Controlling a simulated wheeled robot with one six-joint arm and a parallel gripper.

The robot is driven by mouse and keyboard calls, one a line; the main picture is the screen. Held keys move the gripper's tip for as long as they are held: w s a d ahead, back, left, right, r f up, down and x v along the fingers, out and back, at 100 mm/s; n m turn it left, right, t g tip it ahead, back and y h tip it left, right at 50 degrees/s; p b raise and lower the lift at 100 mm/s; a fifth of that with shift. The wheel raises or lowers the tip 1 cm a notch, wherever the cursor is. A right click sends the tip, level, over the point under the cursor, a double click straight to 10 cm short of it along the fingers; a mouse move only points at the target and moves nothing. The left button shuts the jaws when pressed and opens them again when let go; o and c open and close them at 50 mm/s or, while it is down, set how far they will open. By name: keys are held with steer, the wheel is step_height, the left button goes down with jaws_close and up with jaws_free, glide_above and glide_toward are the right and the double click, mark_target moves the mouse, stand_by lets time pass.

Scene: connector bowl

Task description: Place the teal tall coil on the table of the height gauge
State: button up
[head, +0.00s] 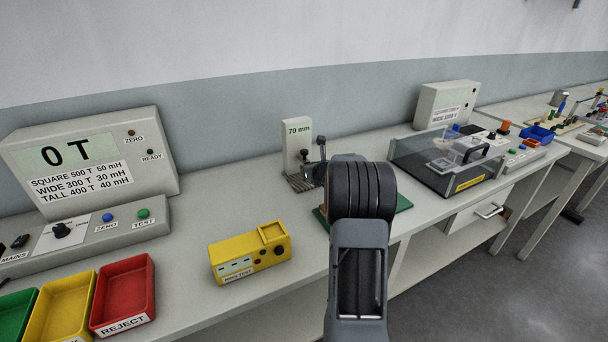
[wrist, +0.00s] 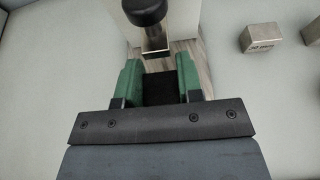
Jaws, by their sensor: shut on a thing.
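My gripper (wrist: 158,78) is shut on the teal tall coil (wrist: 159,90). In the wrist view, the held part is a dark piece between two green sides, and little of the coil's own surface shows. The height gauge (head: 297,139), a pale column reading 70 mm, stands on the bench left of my arm in the head view. Its black-capped probe (wrist: 146,12) shows just ahead of the jaws, over the striped gauge table (wrist: 186,52). I cannot tell whether the coil touches the table.
Metal blocks (wrist: 261,37) lie right of the gauge in the wrist view. A yellow tester (head: 248,254) and a red reject bin (head: 123,294) stand to the left. A clear-lidded case (head: 447,160) stands to the right. Bare bench lies between tester and gauge.

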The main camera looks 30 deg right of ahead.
steer(key=shift+f, duration=0.55)
steer(key=w, duration=0.1)
steer(key=w+p, duration=0.1)
steer(key=w, duration=0.2)
steer(key=shift+d, duration=0.3)
steer(key=shift+f, duration=0.6)
steer(key=shift+f, duration=0.1)
steer(key=shift+f, duration=0.15)
steer(key=o, duration=0.9)
